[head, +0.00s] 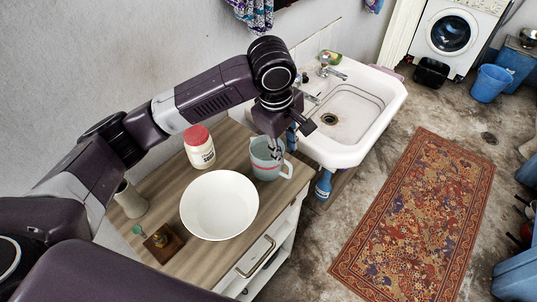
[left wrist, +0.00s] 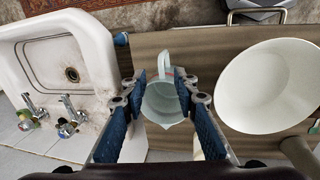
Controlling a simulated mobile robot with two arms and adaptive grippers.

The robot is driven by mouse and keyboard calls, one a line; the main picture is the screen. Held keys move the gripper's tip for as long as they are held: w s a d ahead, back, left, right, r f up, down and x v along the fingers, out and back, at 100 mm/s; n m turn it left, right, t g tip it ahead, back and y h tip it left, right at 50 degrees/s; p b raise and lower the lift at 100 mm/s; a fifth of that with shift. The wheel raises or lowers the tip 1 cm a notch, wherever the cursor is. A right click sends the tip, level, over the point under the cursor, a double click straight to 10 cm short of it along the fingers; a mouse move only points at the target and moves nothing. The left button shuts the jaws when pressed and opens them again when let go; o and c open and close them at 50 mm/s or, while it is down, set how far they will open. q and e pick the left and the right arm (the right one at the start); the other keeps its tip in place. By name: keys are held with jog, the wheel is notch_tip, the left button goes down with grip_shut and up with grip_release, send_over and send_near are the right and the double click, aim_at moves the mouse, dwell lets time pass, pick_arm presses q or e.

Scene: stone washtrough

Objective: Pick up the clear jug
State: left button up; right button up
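The clear jug (head: 264,164), pale and grey-blue with a handle, stands upright on the wooden counter beside the white bowl. My left gripper (head: 282,147) is over the jug, pointing down, and its fingers partly overlap the jug's rim in the head view. In the left wrist view the jug (left wrist: 163,104) shows between the two blue-padded fingers of my left gripper (left wrist: 163,86). The fingers are spread apart, and I cannot tell whether either touches the jug. The jug's handle points away from the palm there. My right gripper is not in view.
The white bowl (head: 219,205) is close to the jug. A red-lidded jar (head: 199,147) and a small brown block-like item (head: 163,243) also stand on the counter (head: 170,187). The sink (head: 352,112) adjoins it. A patterned rug (head: 415,215) lies on the floor.

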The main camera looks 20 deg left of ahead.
aim_at(273, 163)
pick_arm(q)
jog(key=shift+n, duration=0.3)
jog(key=f, duration=0.2)
jog(key=w+f+p, duration=0.1)
jog(key=f, duration=0.4)
jog(key=shift+w, duration=0.15)
jog(key=shift+c, duration=0.6)
grip_shut()
